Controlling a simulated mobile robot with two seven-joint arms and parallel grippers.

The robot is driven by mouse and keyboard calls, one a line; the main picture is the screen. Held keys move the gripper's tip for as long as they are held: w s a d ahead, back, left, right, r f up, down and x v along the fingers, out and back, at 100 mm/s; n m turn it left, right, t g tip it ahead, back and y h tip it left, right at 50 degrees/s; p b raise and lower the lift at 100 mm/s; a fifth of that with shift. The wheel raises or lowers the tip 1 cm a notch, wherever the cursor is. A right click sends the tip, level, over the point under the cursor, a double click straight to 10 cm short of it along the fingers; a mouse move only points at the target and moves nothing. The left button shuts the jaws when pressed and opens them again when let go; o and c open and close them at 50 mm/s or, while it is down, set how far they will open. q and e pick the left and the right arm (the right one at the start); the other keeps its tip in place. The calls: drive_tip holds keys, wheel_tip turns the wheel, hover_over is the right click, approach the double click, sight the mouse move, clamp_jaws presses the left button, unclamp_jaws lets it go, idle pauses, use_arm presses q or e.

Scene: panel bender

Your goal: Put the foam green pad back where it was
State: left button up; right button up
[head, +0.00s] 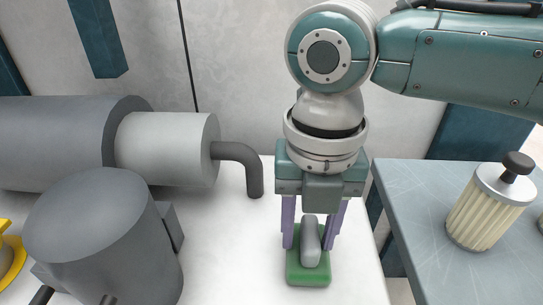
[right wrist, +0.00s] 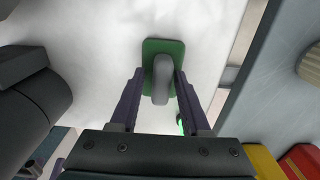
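The foam green pad (head: 308,273) is a green rectangular block with a grey rounded handle (head: 311,240) on top. It is over the white surface near its right side; it appears to rest there. My right gripper (head: 311,235) points down over the pad, its two purple fingers on either side of the handle. In the right wrist view, the green pad (right wrist: 149,48) lies at the fingertips, and gaps show between the fingers and the handle (right wrist: 162,80), so the gripper is open around it. My left gripper is out of view.
Grey machine cylinders (head: 102,230) and a bent pipe (head: 240,160) stand left of my right gripper. A grey table (head: 440,240) at right holds a ribbed canister (head: 490,208) with a black knob. A gap separates it from the white surface (head: 230,250). A thin bright green mark (right wrist: 181,124) shows near one finger.

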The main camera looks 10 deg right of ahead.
drive_tip(key=shift+o, duration=0.5)
drive_tip(key=shift+r, duration=0.15)
